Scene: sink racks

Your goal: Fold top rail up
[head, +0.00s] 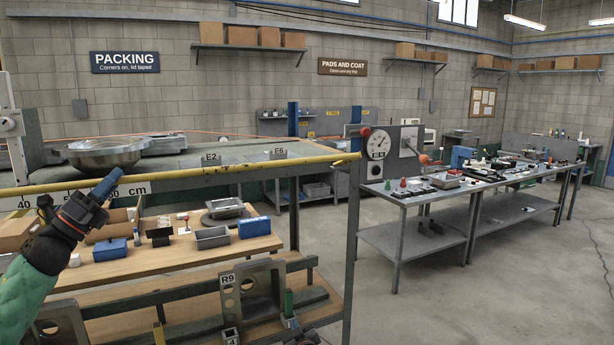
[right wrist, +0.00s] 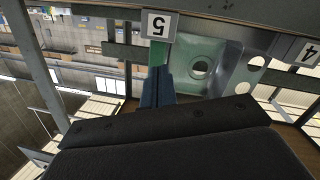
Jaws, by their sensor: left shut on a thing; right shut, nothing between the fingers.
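The yellow top rail (head: 230,172) runs along the front upper edge of the bench at the left in the head view, ending near a grey post. My left gripper (head: 108,184) comes in from the lower left and is shut on the rail, its blue fingers crossing it near the cm scale.
A wooden shelf (head: 170,256) below the rail holds blue boxes (head: 255,227), a grey tray (head: 212,238) and small parts. A metal bowl (head: 105,152) stands on the bench top. The R9 plate (head: 252,290) stands on the lower shelf. The floor (head: 480,305) at right is clear.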

